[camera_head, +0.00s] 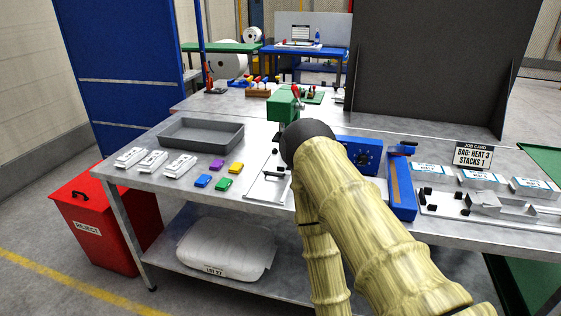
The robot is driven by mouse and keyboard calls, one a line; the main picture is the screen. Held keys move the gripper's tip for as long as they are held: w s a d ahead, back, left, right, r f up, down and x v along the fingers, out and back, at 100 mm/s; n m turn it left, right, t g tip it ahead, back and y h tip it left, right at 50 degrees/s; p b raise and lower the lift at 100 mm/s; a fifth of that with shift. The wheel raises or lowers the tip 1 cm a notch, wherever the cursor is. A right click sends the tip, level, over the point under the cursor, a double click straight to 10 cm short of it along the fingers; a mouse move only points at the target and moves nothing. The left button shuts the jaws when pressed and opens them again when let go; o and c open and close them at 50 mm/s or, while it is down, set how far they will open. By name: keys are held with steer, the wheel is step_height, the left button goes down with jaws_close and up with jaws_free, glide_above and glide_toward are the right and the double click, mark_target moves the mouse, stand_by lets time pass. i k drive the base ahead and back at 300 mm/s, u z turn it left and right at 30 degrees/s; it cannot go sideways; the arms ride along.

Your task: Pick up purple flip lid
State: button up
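The purple flip lid (216,165) lies on the grey metal workbench (140,183), left of centre in the head view. A yellow lid (236,168) is to its right, a blue lid (203,181) in front of it and a green lid (223,184) to its front right. They lie close together but apart. My arm crosses the right of centre, bending at a dark joint, with one link running down behind the other. My gripper does not show.
Several white parts (180,165) lie left of the lids, and a grey tray (200,147) stands behind. A metal fixture (268,186) and green press (284,107) are to the right. A blue machine (358,155) stands beyond my arm. A red reject bin (103,215) stands at the left.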

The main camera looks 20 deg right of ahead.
mark_target(217, 164)
steer(key=k, duration=0.4)
steer(key=u, duration=0.95)
steer(key=i, duration=1.15)
steer(key=z, duration=0.55)
steer(key=i, duration=0.75)
steer(key=z, duration=0.55)
